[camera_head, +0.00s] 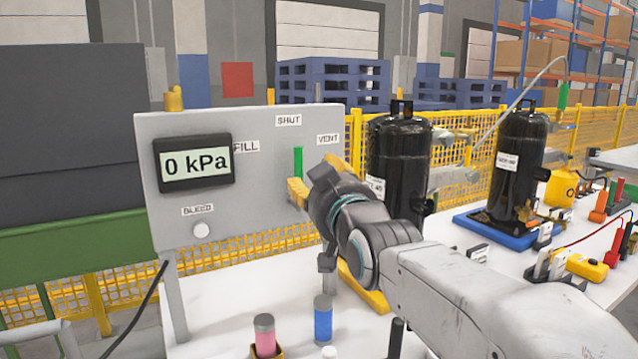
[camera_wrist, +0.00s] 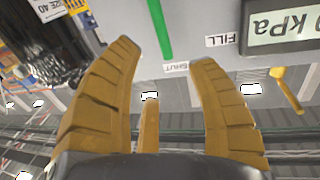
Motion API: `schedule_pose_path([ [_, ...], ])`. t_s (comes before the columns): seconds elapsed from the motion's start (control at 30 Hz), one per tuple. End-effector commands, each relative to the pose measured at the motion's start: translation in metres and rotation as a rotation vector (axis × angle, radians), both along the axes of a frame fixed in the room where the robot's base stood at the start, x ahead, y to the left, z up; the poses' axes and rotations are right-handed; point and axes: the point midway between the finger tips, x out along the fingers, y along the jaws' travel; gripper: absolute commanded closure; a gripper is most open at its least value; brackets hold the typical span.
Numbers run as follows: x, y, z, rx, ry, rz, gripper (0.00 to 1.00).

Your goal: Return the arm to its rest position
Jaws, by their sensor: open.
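My gripper (camera_head: 297,192) is in front of the lower right part of the grey panel (camera_head: 240,225), with my arm reaching in from the lower right.
The display (camera_head: 196,162) reads 0 kPa. A black cylinder (camera_head: 399,160) stands close right of my gripper; another (camera_head: 515,165) stands on a blue base. A pink bottle (camera_head: 265,336) and a blue bottle (camera_head: 323,320) stand on the white table below my arm.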

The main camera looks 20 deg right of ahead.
Motion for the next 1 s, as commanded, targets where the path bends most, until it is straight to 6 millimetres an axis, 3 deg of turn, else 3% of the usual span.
schedule_pose_path([
  [0.67, -0.011, 0.000, 0.000, 0.000, 0.072, 0.000, 0.48],
  [0.87, -0.037, 0.000, -0.010, 0.000, 0.272, 0.000, 0.48],
  [1.0, -0.066, 0.000, -0.025, -0.001, 0.444, 0.000, 0.48],
])
